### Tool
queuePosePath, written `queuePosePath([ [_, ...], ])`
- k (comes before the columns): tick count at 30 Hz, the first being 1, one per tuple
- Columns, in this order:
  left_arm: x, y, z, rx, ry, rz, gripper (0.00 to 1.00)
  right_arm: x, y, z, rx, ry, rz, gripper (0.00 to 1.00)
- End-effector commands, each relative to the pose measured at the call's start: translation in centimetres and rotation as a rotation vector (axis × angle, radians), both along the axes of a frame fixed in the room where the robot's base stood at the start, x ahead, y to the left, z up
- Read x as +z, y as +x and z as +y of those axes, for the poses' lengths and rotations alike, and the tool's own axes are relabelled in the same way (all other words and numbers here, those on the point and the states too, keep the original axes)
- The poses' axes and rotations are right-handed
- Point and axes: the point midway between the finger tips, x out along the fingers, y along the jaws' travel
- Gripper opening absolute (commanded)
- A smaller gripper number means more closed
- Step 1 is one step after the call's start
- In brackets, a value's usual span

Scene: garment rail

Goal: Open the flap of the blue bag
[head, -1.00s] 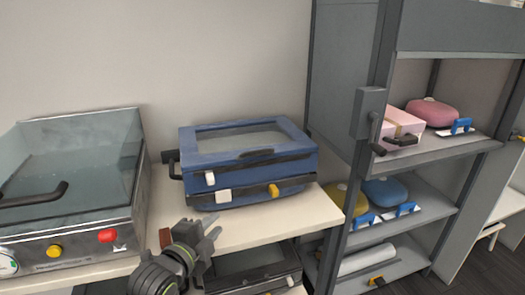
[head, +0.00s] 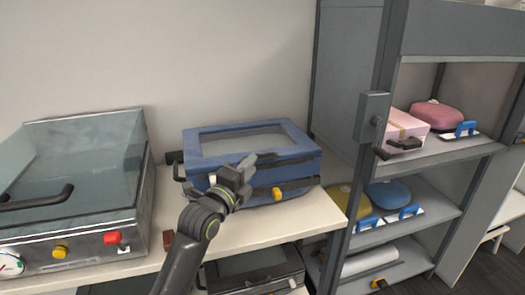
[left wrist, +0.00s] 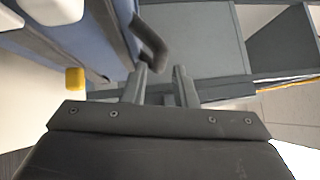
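The blue bag (head: 299,142), a boxy blue case with a clear window in its lid, lies closed on the white table against the wall. It has a dark band across its front and a yellow latch (head: 276,193). My left gripper (head: 246,166) is in front of the bag at lid-edge height and hides part of its front. In the left wrist view its two fingers (left wrist: 160,82) are apart with nothing between them. The bag's blue side (left wrist: 103,35) and a dark handle (left wrist: 151,42) show there, the handle close to the left finger. My right gripper is not in view.
A glass-lidded metal machine (head: 75,215) stands left of the bag. A grey shelf unit (head: 345,95) stands at the right, holding pink, yellow and blue items.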

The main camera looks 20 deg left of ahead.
Motion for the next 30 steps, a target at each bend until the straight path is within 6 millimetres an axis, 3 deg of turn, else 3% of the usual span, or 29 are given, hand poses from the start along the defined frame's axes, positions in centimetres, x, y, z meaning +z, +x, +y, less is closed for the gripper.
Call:
queuePosePath([
  [6, 0.6, 3.7, -0.8, 0.000, -0.001, 0.001, 0.25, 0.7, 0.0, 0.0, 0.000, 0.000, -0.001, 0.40],
  [12, 0.8, 6.1, -1.2, 0.000, -0.001, 0.001, 0.25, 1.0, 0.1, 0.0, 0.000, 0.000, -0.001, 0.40],
  [27, 0.8, 7.2, -1.5, 0.000, 0.000, 0.000, 0.25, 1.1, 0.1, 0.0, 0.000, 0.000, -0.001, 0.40],
  [30, 0.8, 7.2, -1.5, 0.000, 0.000, 0.000, 0.12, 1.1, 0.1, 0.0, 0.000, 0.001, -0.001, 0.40],
])
